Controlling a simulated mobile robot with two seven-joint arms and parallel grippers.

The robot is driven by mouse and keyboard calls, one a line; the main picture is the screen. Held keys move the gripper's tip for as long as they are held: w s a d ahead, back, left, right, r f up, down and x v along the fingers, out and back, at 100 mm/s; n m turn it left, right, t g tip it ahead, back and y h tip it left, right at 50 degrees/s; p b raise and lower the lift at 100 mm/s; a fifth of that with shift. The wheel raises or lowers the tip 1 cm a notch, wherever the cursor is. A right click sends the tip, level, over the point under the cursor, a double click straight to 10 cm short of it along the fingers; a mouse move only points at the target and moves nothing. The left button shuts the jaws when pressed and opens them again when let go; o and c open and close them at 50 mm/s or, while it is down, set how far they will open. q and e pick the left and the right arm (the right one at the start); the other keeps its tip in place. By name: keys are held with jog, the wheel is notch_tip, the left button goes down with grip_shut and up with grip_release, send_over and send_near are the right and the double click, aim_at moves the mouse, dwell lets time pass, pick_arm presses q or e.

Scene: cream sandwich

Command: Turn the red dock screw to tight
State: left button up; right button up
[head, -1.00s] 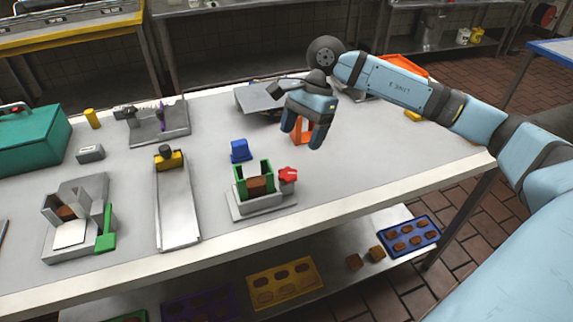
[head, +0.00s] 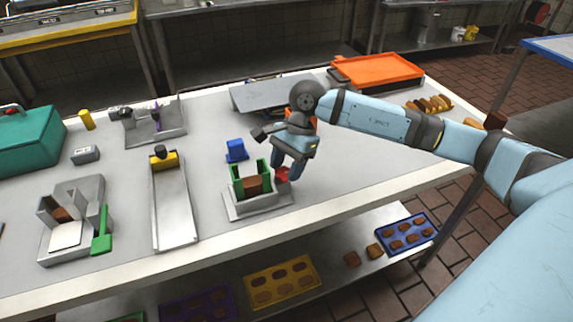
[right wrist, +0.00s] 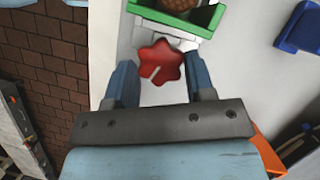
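The red dock screw (right wrist: 160,63) is a star-shaped knob with a pale line on its face. It sits at the right side of the green-walled dock (head: 264,175), which holds a brown piece (head: 253,184). In the head view the red screw (head: 282,174) is partly hidden by my right gripper (head: 287,170). In the right wrist view my right gripper (right wrist: 160,85) is open, with one finger on each side of the screw and visible gaps. Whether the fingertips reach down around it is hard to tell. My left gripper is not in view.
A blue block (head: 236,150) stands behind the dock. A metal slide with a yellow block (head: 165,161) lies to the left. A grey tilted plate (head: 262,97) and an orange tray (head: 376,71) are further back. The table right of the dock is clear.

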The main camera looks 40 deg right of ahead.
jog(key=c, duration=0.3)
